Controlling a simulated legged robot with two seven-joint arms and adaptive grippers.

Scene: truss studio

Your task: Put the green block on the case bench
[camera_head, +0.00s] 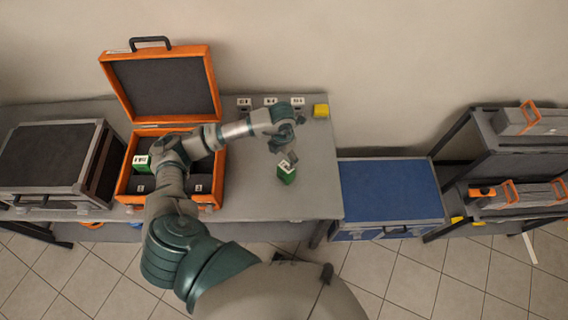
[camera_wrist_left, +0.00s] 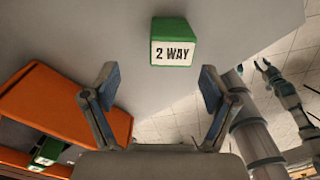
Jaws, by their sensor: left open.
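A green block (camera_head: 286,175) with a white label stands on the bare right part of the grey bench (camera_head: 245,190). In the left wrist view the block (camera_wrist_left: 174,40) shows its "2 WAY" label, ahead of my fingers and roughly centred between them. My left gripper (camera_head: 287,158) is just above the block in the head view. Its two fingers (camera_wrist_left: 158,90) are spread, with nothing between them. Another green block (camera_head: 141,164) sits in the open orange case, partly hidden by my arm. What looks like my right gripper (camera_wrist_left: 266,70) shows small at the right of the left wrist view.
The open orange case (camera_head: 206,58) stands on the bench, beside a dark grey case (camera_head: 45,155). A blue-topped case (camera_head: 390,190) and a shelf rack (camera_head: 485,140) stand to the right.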

